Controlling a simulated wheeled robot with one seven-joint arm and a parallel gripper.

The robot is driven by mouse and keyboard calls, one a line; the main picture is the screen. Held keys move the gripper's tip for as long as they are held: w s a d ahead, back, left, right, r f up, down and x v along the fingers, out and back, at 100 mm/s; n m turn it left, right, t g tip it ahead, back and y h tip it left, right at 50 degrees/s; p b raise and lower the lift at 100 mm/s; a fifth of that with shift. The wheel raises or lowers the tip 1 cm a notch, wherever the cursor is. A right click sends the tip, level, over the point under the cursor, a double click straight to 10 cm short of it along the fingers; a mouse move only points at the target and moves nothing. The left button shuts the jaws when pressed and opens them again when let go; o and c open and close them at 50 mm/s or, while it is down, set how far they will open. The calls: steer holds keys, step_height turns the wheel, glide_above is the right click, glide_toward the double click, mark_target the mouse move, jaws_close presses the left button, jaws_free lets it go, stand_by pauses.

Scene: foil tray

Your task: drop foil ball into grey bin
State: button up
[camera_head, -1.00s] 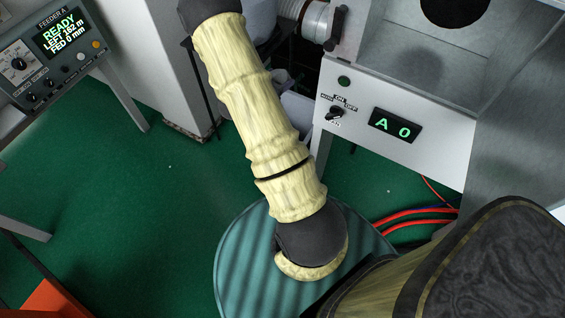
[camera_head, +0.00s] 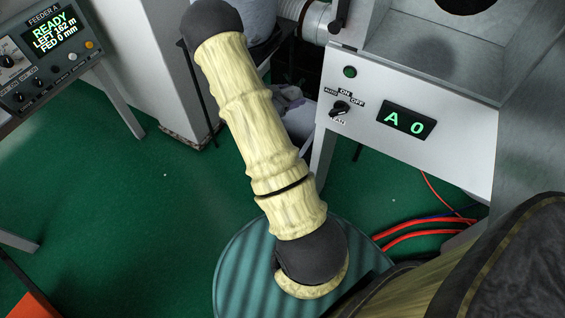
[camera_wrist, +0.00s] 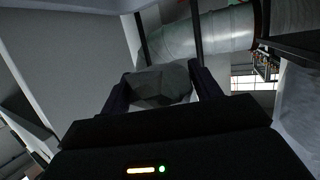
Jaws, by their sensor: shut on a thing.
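The foil ball (camera_wrist: 162,86) is a dark grey, faceted lump in the wrist view. My gripper (camera_wrist: 160,84) is shut on it, with one dark finger on each side. Part of the ball's lower side is hidden by the gripper body. In the head view my sleeved arm reaches up to a dark joint at the top, and neither the gripper nor the ball can be made out there. I cannot pick out the grey bin with certainty in either view.
Feeder A (camera_head: 45,45) is at upper left.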

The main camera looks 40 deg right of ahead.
step_height(320, 180, down, 5)
steer(key=b, duration=0.3)
steer(key=shift+b, duration=0.4)
steer(key=shift+r, duration=0.1)
steer(key=o, duration=1.1)
steer(key=shift+c, duration=0.2)
steer(key=p+v, duration=0.3)
steer(key=v, duration=1.4)
steer(key=shift+a+p, duration=0.15)
steer(key=shift+p, duration=0.25)
steer(key=shift+w, duration=0.15)
